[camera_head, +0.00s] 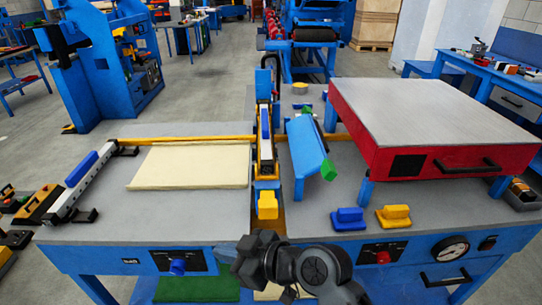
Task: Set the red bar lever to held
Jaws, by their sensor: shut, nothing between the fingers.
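A small red handle (383,257) sits on a black plate on the blue front panel, right of centre; it looks like the red bar lever. Its exact angle and the markings on its plate are too small to read. My gripper (246,256) is at the bottom centre, in front of the bench's front edge. It points left, away from the red handle, and is shut and empty. My dark wrist lies between the gripper and the red handle. The gripper and wrist hide part of the middle of the front panel.
A blue knob (178,266) is on the left front panel, and a gauge (450,248) is right of the red handle. Blue (348,218) and yellow (394,216) blocks stand on the bench above it. A red-sided box (430,160) stands behind. A cream sheet (190,167) lies left.

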